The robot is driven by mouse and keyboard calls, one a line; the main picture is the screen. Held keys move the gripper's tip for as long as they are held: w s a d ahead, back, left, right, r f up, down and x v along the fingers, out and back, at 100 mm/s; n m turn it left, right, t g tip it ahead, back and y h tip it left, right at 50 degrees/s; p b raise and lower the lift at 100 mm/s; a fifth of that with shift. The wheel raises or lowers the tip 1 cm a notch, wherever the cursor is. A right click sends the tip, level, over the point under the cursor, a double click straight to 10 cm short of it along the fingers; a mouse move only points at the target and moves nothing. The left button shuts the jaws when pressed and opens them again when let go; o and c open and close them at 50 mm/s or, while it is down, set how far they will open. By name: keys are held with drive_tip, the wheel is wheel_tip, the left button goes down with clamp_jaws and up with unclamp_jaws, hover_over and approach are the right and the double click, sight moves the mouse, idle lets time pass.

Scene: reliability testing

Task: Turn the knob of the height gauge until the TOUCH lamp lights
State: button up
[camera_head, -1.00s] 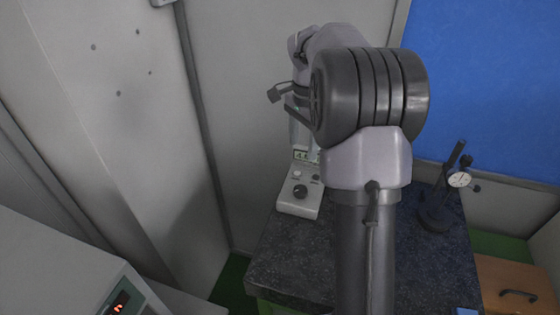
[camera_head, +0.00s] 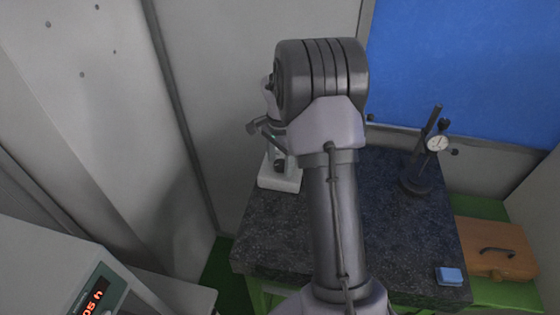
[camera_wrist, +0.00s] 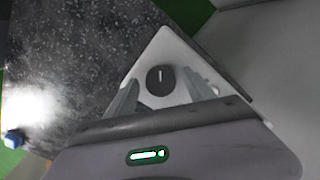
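The height gauge (camera_head: 281,182) is white and stands at the back left of the dark stone table; my arm hides its upper part in the head view. In the wrist view its white base (camera_wrist: 165,45) carries a round black knob (camera_wrist: 160,80) with a pale index line pointing up the picture. My gripper (camera_wrist: 162,86) is open, with one finger on each side of the knob in that view. The fingers appear apart from it, and their height above it is hard to judge. The TOUCH lamp cannot be made out.
The speckled stone table (camera_head: 265,235) has bare room at front left. A dial indicator stand (camera_head: 415,180) stands at its right back, and a blue block (camera_head: 449,276) lies near the right front. A wall stands close behind the gauge. A box with a red display (camera_head: 90,300) is at lower left.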

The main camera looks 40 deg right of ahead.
clamp_jaws()
drive_tip(key=shift+n, duration=0.4)
drive_tip(key=n, duration=0.4)
drive_tip(key=shift+p, duration=0.4)
drive_tip(key=n+p, duration=0.1)
drive_tip(key=n, duration=0.4)
drive_tip(key=shift+s+d+n, duration=0.1)
drive_tip(key=shift+n, duration=0.2)
drive_tip(key=n+p, duration=0.1)
drive_tip(key=n, duration=0.3)
drive_tip(key=n+p, duration=0.1)
drive_tip(key=n, duration=0.4)
drive_tip(key=shift+d, duration=0.1)
drive_tip(key=shift+n, duration=0.3)
